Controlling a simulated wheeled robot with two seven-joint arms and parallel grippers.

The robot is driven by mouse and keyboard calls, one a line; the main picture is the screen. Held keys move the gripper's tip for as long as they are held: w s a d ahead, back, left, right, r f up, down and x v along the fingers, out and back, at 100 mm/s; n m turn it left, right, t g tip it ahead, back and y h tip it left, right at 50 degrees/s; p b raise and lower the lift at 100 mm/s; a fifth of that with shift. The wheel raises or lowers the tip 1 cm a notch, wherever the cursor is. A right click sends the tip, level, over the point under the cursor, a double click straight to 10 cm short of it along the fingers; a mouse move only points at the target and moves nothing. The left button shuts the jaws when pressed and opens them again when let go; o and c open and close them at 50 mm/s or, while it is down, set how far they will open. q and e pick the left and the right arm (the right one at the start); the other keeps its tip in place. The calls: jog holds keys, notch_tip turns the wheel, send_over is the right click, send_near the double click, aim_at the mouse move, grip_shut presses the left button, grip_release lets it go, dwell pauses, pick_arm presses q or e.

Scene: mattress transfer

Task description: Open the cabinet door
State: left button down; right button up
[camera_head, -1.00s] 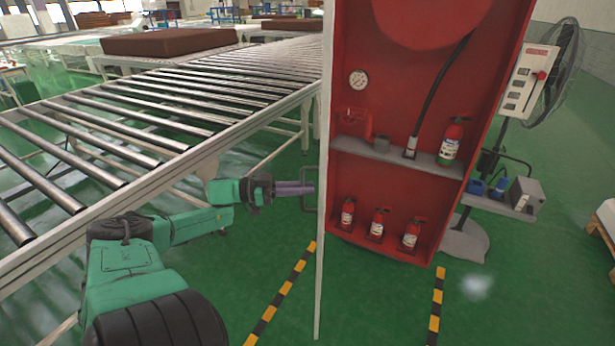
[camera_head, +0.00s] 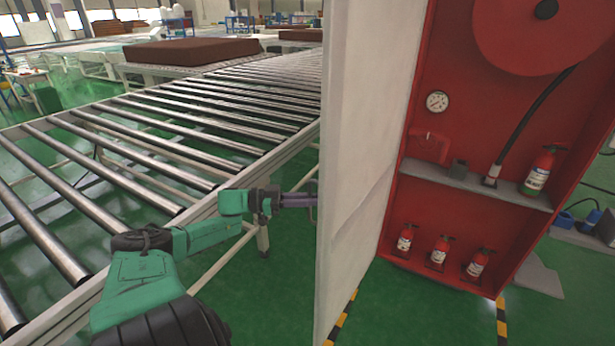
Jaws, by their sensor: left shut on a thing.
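The cabinet door (camera_head: 362,150) stands open, its pale inner face turned toward me and its free edge near the middle of the head view. The red cabinet (camera_head: 440,190) behind it shows its shelf, hose, gauge and extinguishers. My left gripper (camera_head: 312,200) is at the door's outer side, shut on the door handle (camera_head: 312,212), which is mostly hidden by the fingers and the door edge. My right gripper is not in view.
A roller conveyor (camera_head: 150,150) runs along the left, close beside my left arm. A brown mattress (camera_head: 190,50) lies at the back. Yellow-black floor tape (camera_head: 341,320) shows below the door. Green floor is clear between the door and the tape at right.

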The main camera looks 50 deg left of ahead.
pick_arm(q)
jog(key=shift+s+a+f, duration=0.1)
jog(key=shift+a+f, duration=0.1)
jog(key=shift+f, duration=0.05)
jog(key=shift+d, duration=0.1)
jog(key=c, duration=1.1)
grip_release()
jog(key=shift+r, duration=0.1)
jog(key=shift+o, duration=1.1)
jog(key=shift+r, duration=0.1)
jog(key=b+v, duration=0.2)
jog(key=v, duration=1.2)
jog(key=shift+s+a+b, duration=0.2)
jog(key=shift+a+b, duration=0.1)
jog(key=shift+b, duration=0.1)
